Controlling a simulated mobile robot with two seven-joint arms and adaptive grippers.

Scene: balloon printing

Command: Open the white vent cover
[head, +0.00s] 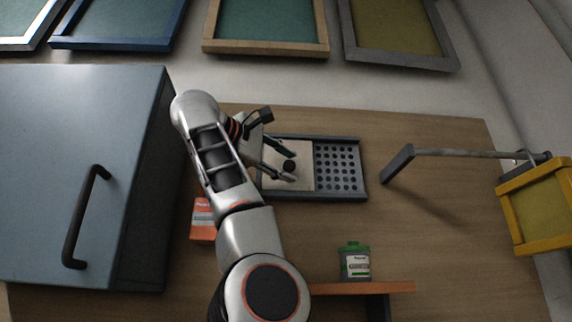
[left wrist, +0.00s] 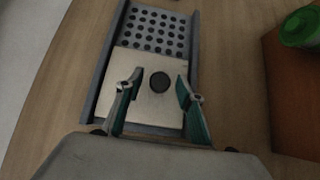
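The white vent cover (head: 301,180) is a cream plate with a round dark knob (head: 289,165). It lies in a grey vent frame (head: 345,139), over its left part, and the perforated right part (head: 338,168) is uncovered. In the left wrist view the cover (left wrist: 140,109) lies nearest my gripper, with the knob (left wrist: 160,82) near its middle. My left gripper (head: 291,167) is open, its two fingers on either side of the knob with gaps, as the left wrist view (left wrist: 160,88) also shows. I cannot tell the finger height above the plate. My right gripper is not in view.
A blue-grey cabinet (head: 80,130) with a dark handle stands at the left. An orange-white packet (head: 203,222) lies beside my arm. A green-lidded jar (head: 355,262) stands by an orange shelf (head: 370,287). A hinged bar (head: 460,152) and yellow frame (head: 538,205) are at the right.

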